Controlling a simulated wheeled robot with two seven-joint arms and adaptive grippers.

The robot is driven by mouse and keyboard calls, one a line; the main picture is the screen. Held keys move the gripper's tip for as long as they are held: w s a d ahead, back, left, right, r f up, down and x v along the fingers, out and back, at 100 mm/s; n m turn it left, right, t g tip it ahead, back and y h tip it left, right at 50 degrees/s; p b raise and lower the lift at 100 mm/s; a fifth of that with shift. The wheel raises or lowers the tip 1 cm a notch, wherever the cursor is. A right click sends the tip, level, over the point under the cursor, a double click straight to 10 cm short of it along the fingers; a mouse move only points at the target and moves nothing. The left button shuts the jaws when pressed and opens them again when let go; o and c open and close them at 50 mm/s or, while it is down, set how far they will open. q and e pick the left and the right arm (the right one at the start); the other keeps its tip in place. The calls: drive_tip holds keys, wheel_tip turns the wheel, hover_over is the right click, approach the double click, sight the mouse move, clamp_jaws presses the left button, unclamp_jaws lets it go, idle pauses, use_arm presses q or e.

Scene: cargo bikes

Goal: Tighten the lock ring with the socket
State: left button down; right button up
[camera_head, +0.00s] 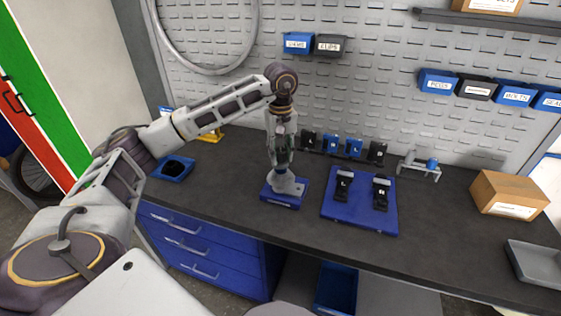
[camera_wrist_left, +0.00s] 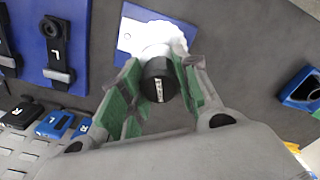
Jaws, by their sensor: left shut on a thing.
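My left gripper (camera_head: 284,170) points down over a small blue base (camera_head: 280,201) on the bench. In the left wrist view its green-padded fingers are shut on the socket (camera_wrist_left: 160,80), a black cylinder with a pale label. The socket's far end meets or hangs just over a white, toothed-edged part (camera_wrist_left: 165,32) on the blue base; I cannot tell whether they touch. That white part also shows below the gripper in the head view (camera_head: 289,187). The lock ring itself is hidden or cannot be told apart from it. My right gripper is not in view.
A blue board (camera_head: 360,220) with two black pedals marked L and R lies just right of the base. Labelled black and blue holders (camera_head: 331,143) stand behind. A blue tray (camera_head: 172,168) is at left, a cardboard box (camera_head: 508,194) and grey tray (camera_head: 535,262) at right.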

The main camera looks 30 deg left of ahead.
use_arm(q)
drive_tip(key=shift+f, duration=0.35)
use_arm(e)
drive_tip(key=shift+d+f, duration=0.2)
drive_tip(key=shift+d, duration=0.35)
use_arm(q)
drive_tip(key=shift+f+b, duration=0.45)
drive_tip(key=shift+b, duration=0.05)
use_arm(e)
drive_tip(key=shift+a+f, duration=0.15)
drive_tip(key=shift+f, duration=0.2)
use_arm(q)
drive_tip(key=c, duration=1.6)
unclamp_jaws()
clamp_jaws()
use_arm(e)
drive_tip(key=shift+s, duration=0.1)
use_arm(q)
drive_tip(key=shift+f, duration=0.1)
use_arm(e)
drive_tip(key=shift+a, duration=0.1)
use_arm(q)
drive_tip(key=shift+m, duration=0.3)
